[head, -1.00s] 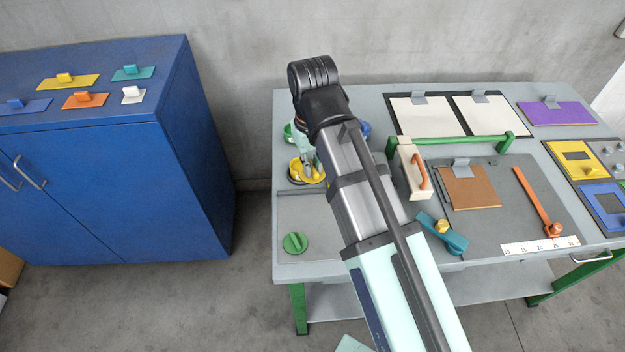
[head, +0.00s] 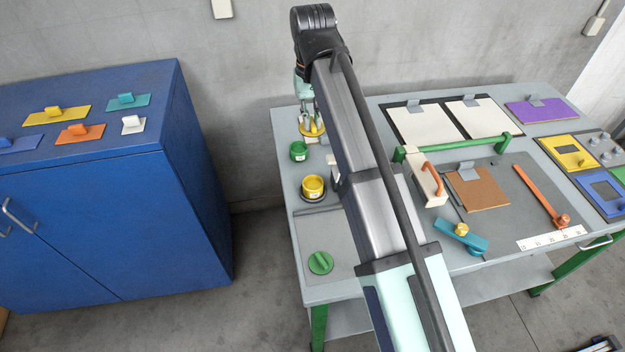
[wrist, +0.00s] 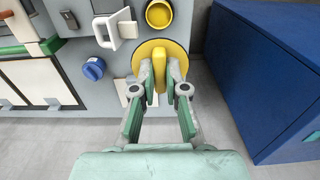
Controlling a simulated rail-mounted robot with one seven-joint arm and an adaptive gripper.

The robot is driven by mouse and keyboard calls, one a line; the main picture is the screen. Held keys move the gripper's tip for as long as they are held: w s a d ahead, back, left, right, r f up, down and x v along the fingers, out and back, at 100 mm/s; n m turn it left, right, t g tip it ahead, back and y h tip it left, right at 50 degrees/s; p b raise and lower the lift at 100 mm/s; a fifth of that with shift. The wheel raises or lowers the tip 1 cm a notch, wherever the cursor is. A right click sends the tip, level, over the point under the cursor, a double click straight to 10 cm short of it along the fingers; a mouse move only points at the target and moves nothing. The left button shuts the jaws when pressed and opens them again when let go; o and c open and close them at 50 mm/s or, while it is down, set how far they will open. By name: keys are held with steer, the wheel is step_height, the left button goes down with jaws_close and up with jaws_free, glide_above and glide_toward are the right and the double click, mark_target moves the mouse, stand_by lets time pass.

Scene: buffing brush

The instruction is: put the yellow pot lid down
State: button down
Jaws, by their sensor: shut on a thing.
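The yellow pot lid (head: 318,131) is a round disc with an upright bar handle. In the wrist view the lid (wrist: 179,50) has its handle between the fingers of my gripper (wrist: 160,76). In the head view my gripper (head: 308,112) is at the back left corner of the grey bench, partly hidden by my arm. I cannot tell whether the lid touches the bench top. The open yellow pot (head: 313,186) stands nearer the front, apart from the lid; it also shows in the wrist view (wrist: 158,14).
A green pot (head: 298,151) stands between lid and yellow pot. A green lid (head: 320,262) lies at the front left of the bench (head: 345,290). A blue knobbed piece (wrist: 93,68) is beside the lid. The blue cabinet (head: 100,220) stands left, across a gap.

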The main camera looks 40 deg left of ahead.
step_height(320, 180, down, 20)
steer(key=p, duration=0.4)
steer(key=shift+d+r, duration=0.15)
steer(key=shift+r, duration=0.1)
steer(key=shift+f, duration=0.15)
steer(key=c, duration=1.5)
jaws_free()
step_height(320, 180, up, 12)
steer(key=shift+r+b, duration=0.15)
steer(key=shift+b, duration=1)
